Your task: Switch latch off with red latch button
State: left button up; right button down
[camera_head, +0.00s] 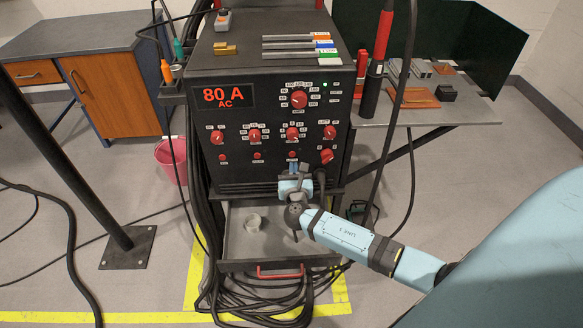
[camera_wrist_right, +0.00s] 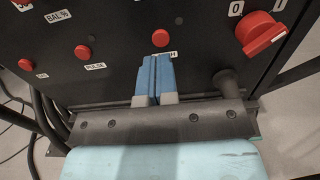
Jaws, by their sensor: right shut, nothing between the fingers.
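The red latch button (camera_wrist_right: 160,38) is a small round button on the front of the black machine, in the right wrist view. Its white label is partly hidden by my fingertips. The same button (camera_head: 292,154) shows in the head view as the rightmost of a row of small red buttons. My right gripper (camera_wrist_right: 156,58) is shut and empty, its blue fingers pressed together. The fingertips are just below the button in the wrist view; I cannot tell whether they touch the panel. In the head view the right gripper (camera_head: 293,164) is in front of the lower panel. My left gripper is not in view.
The pulse button (camera_wrist_right: 82,52) is to the left, and a red rotary switch (camera_wrist_right: 262,34) is to the upper right. A black connector (camera_wrist_right: 227,84) sticks out right of the fingers. Below the panel is an open drawer (camera_head: 236,262); cables hang on both sides.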

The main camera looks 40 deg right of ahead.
jog(key=v, duration=0.9)
jog(key=shift+f, duration=0.15)
